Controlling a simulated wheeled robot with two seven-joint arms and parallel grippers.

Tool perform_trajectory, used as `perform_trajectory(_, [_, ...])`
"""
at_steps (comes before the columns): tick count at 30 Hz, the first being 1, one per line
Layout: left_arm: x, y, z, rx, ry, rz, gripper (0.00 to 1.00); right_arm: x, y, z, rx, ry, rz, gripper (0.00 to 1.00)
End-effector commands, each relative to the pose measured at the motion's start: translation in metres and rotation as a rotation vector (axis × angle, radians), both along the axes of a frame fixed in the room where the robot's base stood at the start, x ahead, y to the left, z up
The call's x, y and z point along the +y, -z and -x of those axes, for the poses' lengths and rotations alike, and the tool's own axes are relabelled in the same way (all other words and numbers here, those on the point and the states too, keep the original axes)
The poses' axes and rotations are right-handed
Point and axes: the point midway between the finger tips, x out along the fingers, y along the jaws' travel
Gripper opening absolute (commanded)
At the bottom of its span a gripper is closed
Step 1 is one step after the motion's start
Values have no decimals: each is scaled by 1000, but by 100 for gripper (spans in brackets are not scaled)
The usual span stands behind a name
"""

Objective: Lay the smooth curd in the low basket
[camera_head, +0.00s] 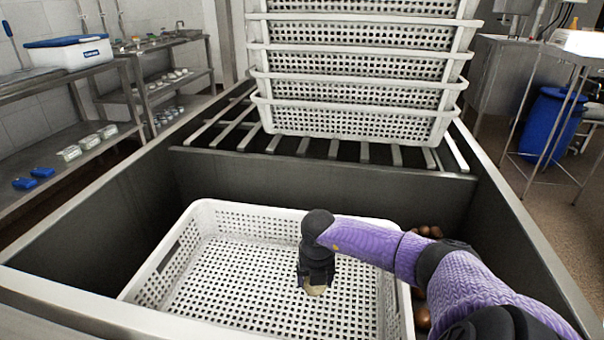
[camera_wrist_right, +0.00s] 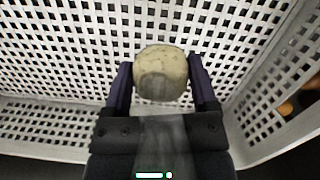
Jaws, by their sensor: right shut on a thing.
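The smooth curd is a pale cream, rounded lump (camera_wrist_right: 161,74). It sits between the two fingers of my right gripper (camera_wrist_right: 160,82), which is shut on it. In the head view the curd (camera_head: 315,289) shows just under the right gripper (camera_head: 314,282), mostly hidden by it. The low basket (camera_head: 250,285) is white, perforated and empty apart from my gripper reaching in. My gripper and the curd are over its floor, right of the middle. I cannot tell whether the curd touches the floor. My left gripper is not in view.
A stack of white perforated baskets (camera_head: 362,75) stands on a rack behind. Brown round things (camera_head: 428,231) lie right of the low basket, inside the metal tub (camera_head: 330,188). Shelves with a cooler box (camera_head: 68,53) are at the left. A blue barrel (camera_head: 552,124) stands at the right.

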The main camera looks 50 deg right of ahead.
Motion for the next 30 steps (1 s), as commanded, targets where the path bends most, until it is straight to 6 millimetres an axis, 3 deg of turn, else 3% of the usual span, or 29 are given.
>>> perform_trajectory(1, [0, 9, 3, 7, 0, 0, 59, 0, 15, 0, 3, 0, -1, 14])
perform_trajectory(6, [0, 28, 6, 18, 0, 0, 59, 0, 50, 1, 3, 1, -1, 14])
perform_trajectory(16, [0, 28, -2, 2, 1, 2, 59, 0, 50, 0, 0, 0, 0, 14])
perform_trajectory(17, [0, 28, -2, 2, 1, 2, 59, 0, 50, 0, 0, 0, 0, 76])
perform_trajectory(20, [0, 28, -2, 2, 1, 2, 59, 0, 49, 0, 0, 0, 0, 97])
perform_trajectory(27, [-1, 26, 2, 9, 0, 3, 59, 0, 47, 0, -1, 0, 0, 100])
perform_trajectory(30, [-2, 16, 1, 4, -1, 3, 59, 1, 32, 0, -5, 0, 1, 100])
